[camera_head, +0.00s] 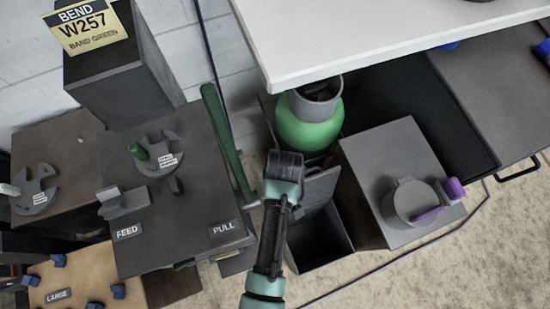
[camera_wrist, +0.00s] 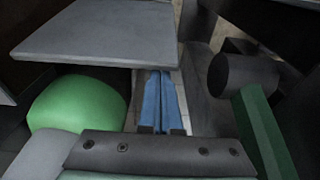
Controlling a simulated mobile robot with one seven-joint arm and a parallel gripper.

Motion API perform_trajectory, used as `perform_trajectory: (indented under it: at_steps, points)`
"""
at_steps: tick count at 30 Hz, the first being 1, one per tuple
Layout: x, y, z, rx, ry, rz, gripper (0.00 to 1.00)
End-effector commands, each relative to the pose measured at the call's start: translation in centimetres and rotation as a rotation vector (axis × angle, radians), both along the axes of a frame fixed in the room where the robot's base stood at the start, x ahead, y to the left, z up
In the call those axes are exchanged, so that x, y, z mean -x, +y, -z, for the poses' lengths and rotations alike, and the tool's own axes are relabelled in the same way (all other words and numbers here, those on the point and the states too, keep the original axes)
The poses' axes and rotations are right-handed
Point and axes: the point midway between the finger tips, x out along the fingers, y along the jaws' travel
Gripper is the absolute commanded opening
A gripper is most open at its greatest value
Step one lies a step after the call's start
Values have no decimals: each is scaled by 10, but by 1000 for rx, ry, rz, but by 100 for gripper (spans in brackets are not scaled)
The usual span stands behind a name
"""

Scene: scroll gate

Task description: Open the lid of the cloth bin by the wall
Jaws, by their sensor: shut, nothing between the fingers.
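A dark open-topped bin (camera_head: 318,245) stands on the floor beside the grey cabinet, and its inside shows. A grey lid panel (camera_head: 324,188) is raised at its far side, tilted up. I take this to be the cloth bin; no label on it is readable. My gripper (camera_head: 283,165) is beside the lid's left edge; in the head view its fingertips cannot be made out. In the wrist view the blue fingers (camera_wrist: 160,100) are together and empty. A grey panel (camera_wrist: 100,35), probably the lid, is just beyond them; contact cannot be told.
A green rounded vessel (camera_head: 310,125) stands behind the bin. A green lever (camera_head: 222,135) rises beside the machine labelled FEED and PULL (camera_head: 180,200). A white tabletop (camera_head: 400,40) overhangs the back. A grey cabinet (camera_head: 400,145) holds a purple-handled item (camera_head: 430,208). Front floor is mostly clear.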

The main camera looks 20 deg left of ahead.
Motion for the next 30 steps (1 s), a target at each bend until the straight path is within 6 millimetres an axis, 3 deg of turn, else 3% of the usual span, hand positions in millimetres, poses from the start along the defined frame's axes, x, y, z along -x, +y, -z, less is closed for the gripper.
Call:
perform_trajectory:
  at_steps: [5,18,30]
  points:
    - [3,-1,-1,-8,-5,1,0]
    - [36,-25,-8,-63,-84,1,0]
    - [36,-26,-6,-63,-85,0,0]
